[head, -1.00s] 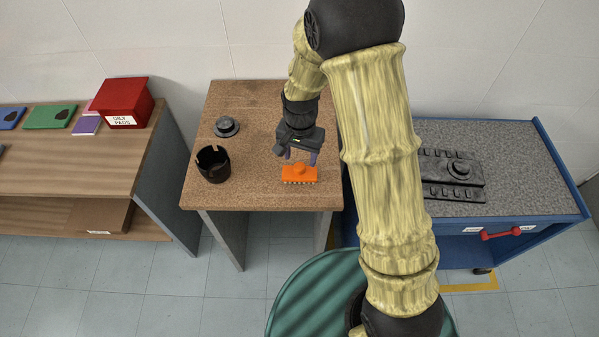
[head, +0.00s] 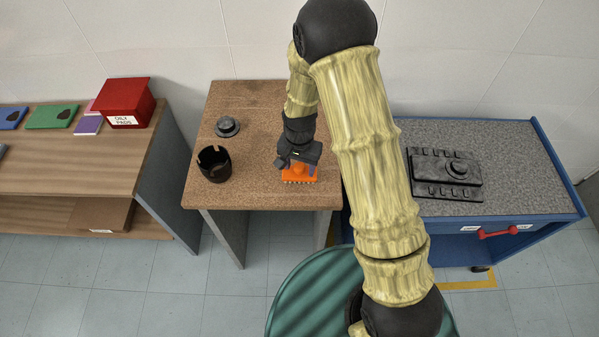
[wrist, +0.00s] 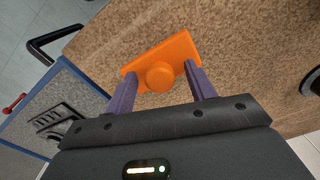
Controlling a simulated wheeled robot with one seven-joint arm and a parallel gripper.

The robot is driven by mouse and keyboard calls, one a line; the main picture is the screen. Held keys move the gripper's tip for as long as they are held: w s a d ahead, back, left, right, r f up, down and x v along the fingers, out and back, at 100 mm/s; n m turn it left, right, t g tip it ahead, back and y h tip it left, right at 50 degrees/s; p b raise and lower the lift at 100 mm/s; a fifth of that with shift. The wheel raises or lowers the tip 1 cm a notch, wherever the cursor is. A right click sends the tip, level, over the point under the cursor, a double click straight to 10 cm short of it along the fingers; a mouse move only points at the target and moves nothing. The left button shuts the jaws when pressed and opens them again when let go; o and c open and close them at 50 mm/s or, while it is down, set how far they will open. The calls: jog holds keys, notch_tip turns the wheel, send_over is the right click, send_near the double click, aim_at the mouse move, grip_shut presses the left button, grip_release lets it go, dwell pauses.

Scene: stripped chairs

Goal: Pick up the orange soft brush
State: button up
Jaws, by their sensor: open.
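The orange soft brush (head: 299,174) lies on the brown speckled table near its front edge, with its round knob facing up. My gripper (head: 297,166) is right above it in the head view and hides part of it. In the wrist view the brush (wrist: 160,66) lies between and just ahead of the two purple fingers of my open gripper (wrist: 163,92). One finger is near each end of the brush. I cannot tell whether the fingers touch it.
A black notched cup (head: 214,164) and a black round lid-like piece (head: 227,126) stand on the table's left (head: 250,100). A blue cart (head: 520,185) with a black tray is to the right. A shelf with a red box (head: 124,103) is to the left.

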aim_at(300, 166)
jog(key=shift+c, duration=0.4)
jog(key=c, duration=1)
notch_tip(300, 166, up, 10)
jog(key=b, duration=0.1)
